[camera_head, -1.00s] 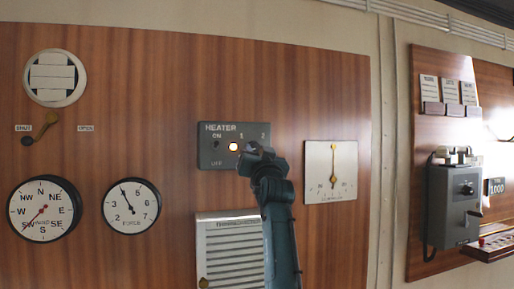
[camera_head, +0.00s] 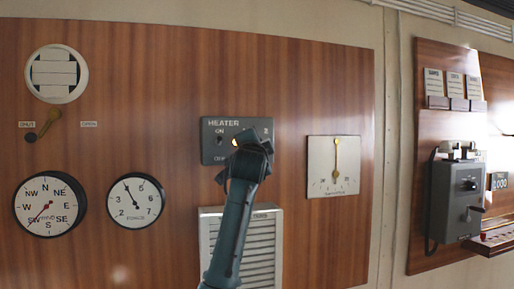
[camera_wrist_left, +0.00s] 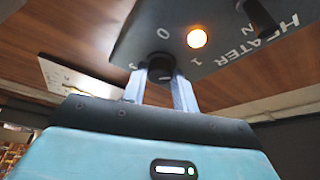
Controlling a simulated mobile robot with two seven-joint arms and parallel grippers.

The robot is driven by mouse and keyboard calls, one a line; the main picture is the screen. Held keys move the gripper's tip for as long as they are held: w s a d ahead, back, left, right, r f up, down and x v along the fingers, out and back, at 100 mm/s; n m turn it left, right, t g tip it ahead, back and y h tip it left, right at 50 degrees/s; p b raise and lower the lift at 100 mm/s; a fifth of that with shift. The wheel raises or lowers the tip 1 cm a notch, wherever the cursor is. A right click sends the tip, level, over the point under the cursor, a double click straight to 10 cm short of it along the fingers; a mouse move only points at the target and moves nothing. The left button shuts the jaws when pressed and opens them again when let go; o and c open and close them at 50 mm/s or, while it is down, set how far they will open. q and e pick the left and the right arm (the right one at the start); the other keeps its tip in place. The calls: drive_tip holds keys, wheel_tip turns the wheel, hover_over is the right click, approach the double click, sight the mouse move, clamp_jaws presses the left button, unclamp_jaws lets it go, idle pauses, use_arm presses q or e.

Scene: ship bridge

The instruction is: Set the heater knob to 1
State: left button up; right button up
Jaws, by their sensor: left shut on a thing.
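The heater panel (camera_head: 212,151) is a grey plate on the wooden wall, marked HEATER, ON, 1 and 2 in the head view. My left gripper (camera_head: 252,146) is in front of its right part and hides the knob there. In the left wrist view the panel (camera_wrist_left: 150,25) appears upside down, with 0 and 1 legible. The black heater knob (camera_wrist_left: 160,66) sits between the fingers of my left gripper (camera_wrist_left: 160,88), which is shut on it. I cannot tell which mark the knob points to. An orange lamp (camera_wrist_left: 197,38) on the panel is lit. My right gripper is not in view.
A louvred thermometer box (camera_head: 265,215) is below the heater panel, close to my left arm. A pale dial plate (camera_head: 333,166) with a yellow pointer is to the right. Two round gauges, wind (camera_head: 49,205) and force (camera_head: 135,201), are at the left.

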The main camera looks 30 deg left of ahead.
use_arm(q)
drive_tip(key=shift+r+m+g+h, duration=0.15)
drive_tip(key=shift+m+g+h, duration=0.15)
drive_tip(key=shift+m, duration=1.3)
drive_tip(key=o, duration=1)
drive_tip(key=shift+c, duration=0.2)
drive_tip(key=shift+s, duration=0.1)
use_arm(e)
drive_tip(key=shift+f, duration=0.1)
use_arm(q)
drive_tip(key=r+b+v, duration=0.1)
drive_tip(key=b+v, duration=0.3)
drive_tip(key=v, duration=0.9)
drive_tip(key=shift+f, duration=0.35)
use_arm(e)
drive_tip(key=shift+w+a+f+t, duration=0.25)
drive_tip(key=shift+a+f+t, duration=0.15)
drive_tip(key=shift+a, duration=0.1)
